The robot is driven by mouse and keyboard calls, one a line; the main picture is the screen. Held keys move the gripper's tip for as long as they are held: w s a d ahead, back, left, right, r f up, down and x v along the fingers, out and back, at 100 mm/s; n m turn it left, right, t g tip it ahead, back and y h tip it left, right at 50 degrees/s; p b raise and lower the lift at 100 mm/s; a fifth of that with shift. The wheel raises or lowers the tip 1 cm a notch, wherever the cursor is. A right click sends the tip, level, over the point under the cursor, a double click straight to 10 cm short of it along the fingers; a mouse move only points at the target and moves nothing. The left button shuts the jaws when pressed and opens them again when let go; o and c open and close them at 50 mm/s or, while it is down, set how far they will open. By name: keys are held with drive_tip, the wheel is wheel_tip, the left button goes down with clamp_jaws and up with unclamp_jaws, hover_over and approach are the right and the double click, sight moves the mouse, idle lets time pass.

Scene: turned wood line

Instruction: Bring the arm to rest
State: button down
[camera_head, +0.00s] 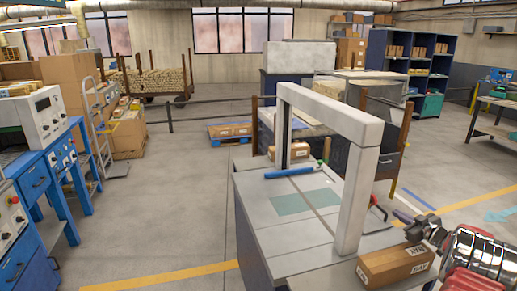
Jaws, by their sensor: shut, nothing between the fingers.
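My arm comes in at the lower right, with chrome and red parts. My gripper (409,222) points left and is shut and empty. It appears just above the right edge of a grey workbench (262,242), near a small cardboard box (385,268) with printed labels. I cannot tell the exact gap between my gripper and the box. Much of the arm is cut off by the frame edge.
A pale square arch (348,190) stands on the workbench close to my gripper. A blue-handled bar (290,172) and a small carton (300,150) lie behind it. Blue machine benches (35,178) stand at left. The floor (175,215) between is clear.

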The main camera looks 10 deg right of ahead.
drive_tip(key=a+r+m+g+h, duration=0.1)
drive_tip(key=a+r+m+h, duration=0.2)
drive_tip(key=r, duration=0.5)
drive_tip(key=a+r+m+g+h, duration=0.2)
drive_tip(key=a+r+h, duration=0.15)
drive_tip(key=r, duration=0.45)
drive_tip(key=s+a+r+m+g, duration=0.2)
drive_tip(key=s+a+r, duration=0.1)
drive_tip(key=s+a, duration=0.2)
drive_tip(key=s+a+f+n+g+y, duration=0.1)
drive_tip(key=s+a+g+y, duration=0.1)
drive_tip(key=s+a, duration=1.5)
drive_tip(key=s+a+f+n+g+y, duration=0.1)
drive_tip(key=s+a+y, duration=0.3)
drive_tip(key=s+a, duration=1.4)
drive_tip(key=a+n+g, duration=0.1)
drive_tip(key=a, duration=0.5)
drive_tip(key=shift+s+a+f+g, duration=0.2)
drive_tip(key=shift+a+f+g, duration=0.1)
drive_tip(key=shift+a, duration=0.1)
drive_tip(key=shift+d, duration=0.15)
